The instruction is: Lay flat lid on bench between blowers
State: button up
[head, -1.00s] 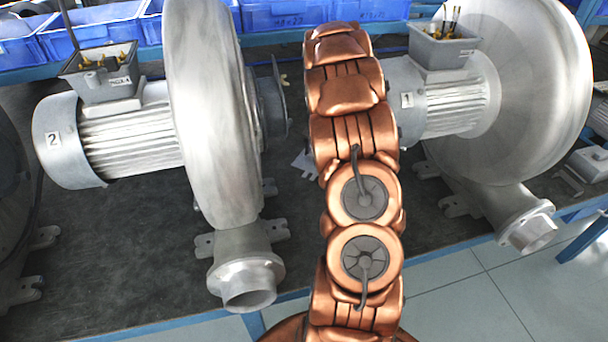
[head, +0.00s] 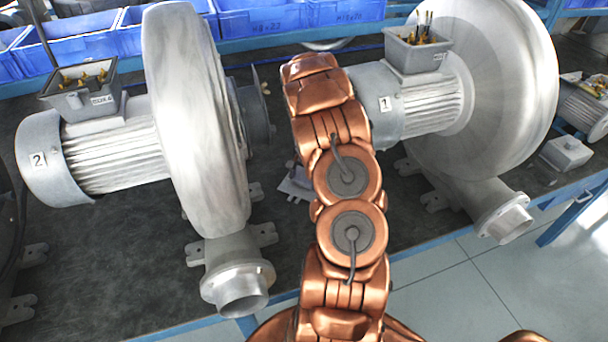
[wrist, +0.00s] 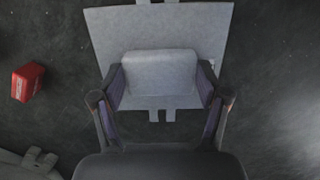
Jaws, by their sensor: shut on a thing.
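In the wrist view, my gripper (wrist: 160,98) is shut on a light grey piece with rounded edges, which I take to be the lid (wrist: 160,70). Its two fingers press on the left and right sides of it. In the head view my copper arm hides the gripper and the lid. The left blower (head: 195,120), with motor label 2, and the right blower (head: 500,90), with motor label 1, stand on the dark bench (head: 120,255). My arm reaches over the bench between them.
A larger flat grey plate (wrist: 210,30) with slotted tabs lies below the lid; the gap between is unclear. A small red box (wrist: 27,82) lies at left. Blue bins (head: 90,40) line the back. A grey box (head: 567,152) sits at right.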

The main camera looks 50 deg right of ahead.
jog(key=shift+f, duration=0.15)
jog(key=o, duration=1.4)
jog(key=shift+c, duration=0.2)
notch_tip(320, 180, up, 12)
jog(key=d+b, duration=0.1)
jog(key=b, duration=0.3)
jog(key=shift+w+d, duration=0.2)
jog(key=shift+d, duration=0.05)
jog(key=shift+r, duration=0.2)
